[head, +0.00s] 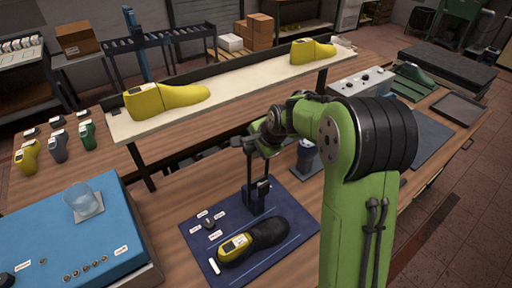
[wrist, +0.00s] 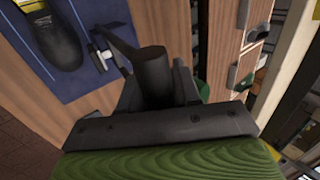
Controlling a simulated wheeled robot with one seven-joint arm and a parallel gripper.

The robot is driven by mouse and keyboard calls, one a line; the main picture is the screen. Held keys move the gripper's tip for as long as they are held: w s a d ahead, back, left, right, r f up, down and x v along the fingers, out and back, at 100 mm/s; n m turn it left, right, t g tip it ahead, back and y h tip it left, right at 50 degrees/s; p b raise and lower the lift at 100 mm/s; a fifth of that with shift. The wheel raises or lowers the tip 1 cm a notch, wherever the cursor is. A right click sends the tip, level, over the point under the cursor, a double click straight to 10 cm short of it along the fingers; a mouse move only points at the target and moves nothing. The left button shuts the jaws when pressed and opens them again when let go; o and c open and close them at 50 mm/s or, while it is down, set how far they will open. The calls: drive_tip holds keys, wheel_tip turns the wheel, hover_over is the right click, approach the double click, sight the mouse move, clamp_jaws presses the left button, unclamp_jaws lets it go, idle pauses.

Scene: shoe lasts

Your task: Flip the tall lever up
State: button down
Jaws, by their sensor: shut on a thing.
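The tall lever (head: 249,176) is a thin dark bar rising nearly upright from a dark block (head: 258,197) on the blue mat (head: 190,240). My gripper (head: 262,146) is at its upper end, partly hidden by my green arm. In the wrist view, a thick dark grip of the lever (wrist: 154,72) sits between the jaws of my gripper (wrist: 160,92), which is shut on it. The shaft runs from there toward the mat at upper left.
A black and yellow shoe last (head: 262,236) and a small labelled dial (head: 209,223) are on the mat close to the lever. A raised shelf (head: 225,88) with yellow lasts crosses behind.

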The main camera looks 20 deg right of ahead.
drive_tip(key=shift+s+f, duration=0.1)
drive_tip(key=shift+f, duration=0.05)
drive_tip(key=c, duration=0.9)
unclamp_jaws()
drive_tip(key=v, duration=1.5)
drive_tip(key=shift+s+r, duration=0.15)
drive_tip(key=shift+r, duration=0.2)
